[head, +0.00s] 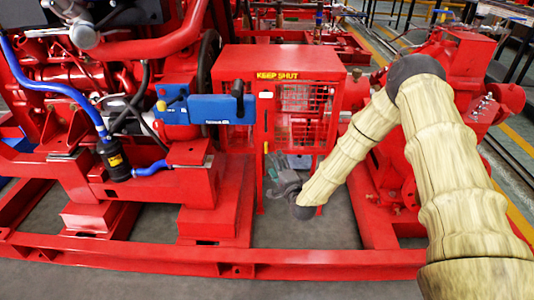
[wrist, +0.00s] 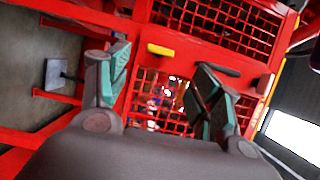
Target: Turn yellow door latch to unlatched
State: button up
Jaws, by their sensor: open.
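The yellow door latch (wrist: 161,50) shows in the wrist view as a short yellow bar on the red frame of a mesh guard, ahead of my fingers. My gripper (wrist: 163,60) is open, with one green-padded finger on each side of the latch in the picture. Nothing is between the fingers, and I see no contact with the latch. In the head view my gripper (head: 273,162) is low in front of the guard, below the latch.
The red mesh guard (head: 301,133) stands behind my gripper. A blue box with a black knob (head: 212,108) juts out at its left. A black bar (wrist: 222,70) shows near my right finger. Red engine parts and a base rail (head: 200,255) surround the grey floor.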

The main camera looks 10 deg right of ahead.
aim_at(266, 147)
jog(key=w+a+b, duration=0.1)
jog(key=w+b, duration=0.1)
jog(key=w, duration=0.7)
jog(key=shift+w, duration=0.25)
jog(key=shift+a, duration=0.1)
jog(key=c, duration=1)
